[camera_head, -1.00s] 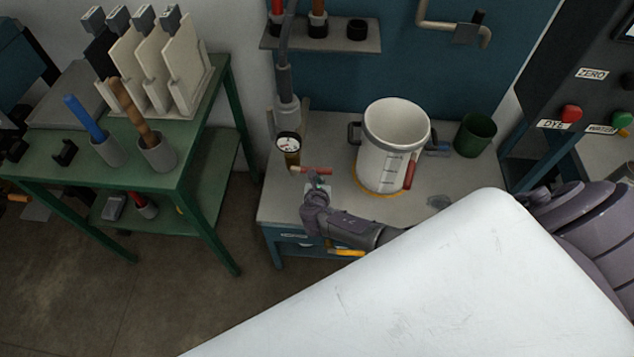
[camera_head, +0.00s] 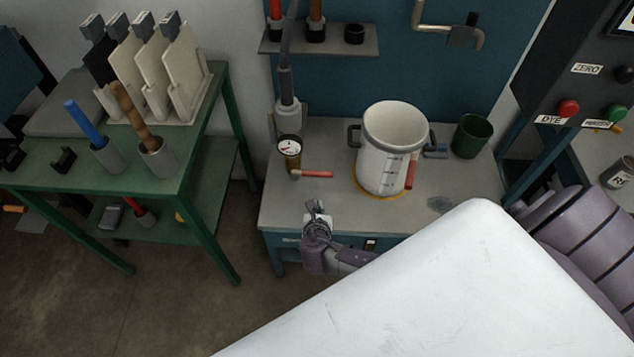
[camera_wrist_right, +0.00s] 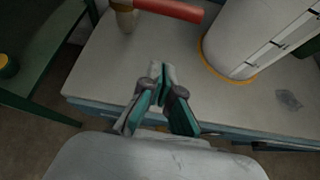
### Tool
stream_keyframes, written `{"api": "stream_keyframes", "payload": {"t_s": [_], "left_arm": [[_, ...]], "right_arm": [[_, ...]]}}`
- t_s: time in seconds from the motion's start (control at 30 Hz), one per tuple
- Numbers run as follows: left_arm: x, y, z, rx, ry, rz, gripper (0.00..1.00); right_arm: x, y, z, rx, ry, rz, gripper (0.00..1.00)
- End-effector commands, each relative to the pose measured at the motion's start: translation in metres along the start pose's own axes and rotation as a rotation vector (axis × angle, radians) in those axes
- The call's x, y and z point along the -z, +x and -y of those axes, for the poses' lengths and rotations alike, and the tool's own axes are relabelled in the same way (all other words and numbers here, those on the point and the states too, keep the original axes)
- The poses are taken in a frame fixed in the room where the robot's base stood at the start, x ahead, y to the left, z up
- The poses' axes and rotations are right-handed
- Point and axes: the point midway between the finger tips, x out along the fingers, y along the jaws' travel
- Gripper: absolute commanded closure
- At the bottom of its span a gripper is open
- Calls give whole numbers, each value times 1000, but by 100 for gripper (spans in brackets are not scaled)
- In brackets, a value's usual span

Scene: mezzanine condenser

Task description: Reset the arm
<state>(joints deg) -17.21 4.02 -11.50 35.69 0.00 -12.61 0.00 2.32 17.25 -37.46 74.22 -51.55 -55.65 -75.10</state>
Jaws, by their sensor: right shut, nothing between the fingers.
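My right gripper (camera_head: 318,208) is at the front edge of the blue workbench, below the red-handled valve (camera_head: 316,174). In the right wrist view the gripper (camera_wrist_right: 163,72) has its fingertips together and holds nothing. The red valve handle (camera_wrist_right: 170,9) is ahead of it and apart from it. A white graduated pot (camera_head: 388,150) with a red-marked side stands upright on an orange ring on the bench; it also shows in the right wrist view (camera_wrist_right: 262,40). My left gripper is not in view.
The bench top (camera_head: 285,205) is bare at front left. A pressure gauge (camera_head: 289,147) stands beside the valve. A green cup (camera_head: 471,136) is at the back right. A green table (camera_head: 60,170) with holders and boards stands at left, with open floor between.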

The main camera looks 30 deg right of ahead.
Motion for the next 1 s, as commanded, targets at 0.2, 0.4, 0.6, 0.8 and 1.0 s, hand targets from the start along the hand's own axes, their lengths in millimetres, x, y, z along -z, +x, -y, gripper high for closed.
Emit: {"api": "stream_keyframes", "payload": {"t_s": [0.2,0.4,0.6,0.8,1.0], "left_arm": [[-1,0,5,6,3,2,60],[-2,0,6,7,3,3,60],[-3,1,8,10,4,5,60],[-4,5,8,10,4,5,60],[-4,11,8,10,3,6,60]], "right_arm": [[0,0,0,1,-1,0,100],[0,0,0,0,-1,0,100],[10,1,5,6,25,-24,100],[101,3,50,101,337,-247,100],[235,-33,120,372,928,-510,100]]}}
